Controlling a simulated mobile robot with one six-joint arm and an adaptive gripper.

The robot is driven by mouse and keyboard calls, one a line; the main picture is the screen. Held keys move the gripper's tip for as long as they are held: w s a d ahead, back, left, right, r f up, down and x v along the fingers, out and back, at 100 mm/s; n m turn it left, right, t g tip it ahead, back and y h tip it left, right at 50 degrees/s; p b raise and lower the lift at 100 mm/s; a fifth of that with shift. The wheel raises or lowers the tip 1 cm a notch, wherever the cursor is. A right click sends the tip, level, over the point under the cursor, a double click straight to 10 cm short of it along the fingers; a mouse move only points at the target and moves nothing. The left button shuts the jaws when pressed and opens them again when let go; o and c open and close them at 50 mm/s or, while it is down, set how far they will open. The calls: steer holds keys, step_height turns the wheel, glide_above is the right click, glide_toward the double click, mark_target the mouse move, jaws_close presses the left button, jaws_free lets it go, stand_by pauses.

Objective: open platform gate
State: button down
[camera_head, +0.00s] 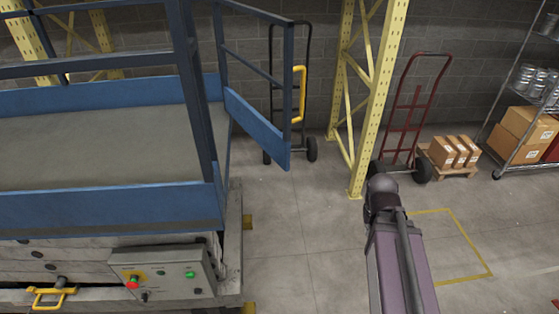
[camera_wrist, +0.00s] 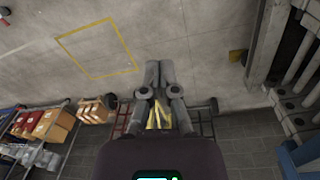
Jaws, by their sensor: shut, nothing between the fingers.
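The blue platform gate (camera_head: 255,120) stands swung outward from the right end of the lift platform (camera_head: 90,205), at an angle to its side, with a gap at its free end. A yellow handle (camera_head: 299,95) is fixed at the gate's free edge. My gripper (camera_wrist: 160,63) is shut and empty in the wrist view, pointing over bare floor. It is apart from the gate. A blue part of the platform (camera_wrist: 300,158) shows at the lower right of the wrist view. In the head view my arm is right of the gate; the fingers cannot be made out there.
A yellow rack post (camera_head: 378,95) stands right of the gate. A red hand truck (camera_head: 408,110), boxes on a pallet (camera_head: 455,152) and a shelf (camera_head: 525,120) stand behind. A control box (camera_head: 165,275) is on the platform base. Floor right of the platform is clear.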

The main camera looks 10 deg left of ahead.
steer(key=w+a+f+n+t+h+b, duration=0.3)
steer(key=w+a+t+h+b, duration=0.15)
steer(key=w, duration=0.25)
steer(key=n+t+y+b, duration=0.5)
steer(key=n+t+b, duration=0.6)
steer(key=n+t, duration=0.3)
glide_toward(280, 156)
steer(key=s+a, duration=0.3)
steer(key=s, duration=0.1)
steer(key=shift+w+r+g, duration=0.1)
steer(key=shift+r+g, duration=0.35)
steer(key=shift+w, duration=0.1)
steer(key=w, duration=0.3)
steer(key=w+d, duration=0.1)
steer(key=w, duration=0.7)
steer(key=shift+w+d, duration=0.2)
steer(key=shift+d, duration=0.2)
steer(key=shift+w+d, duration=0.6)
steer(key=shift+d, duration=0.05)
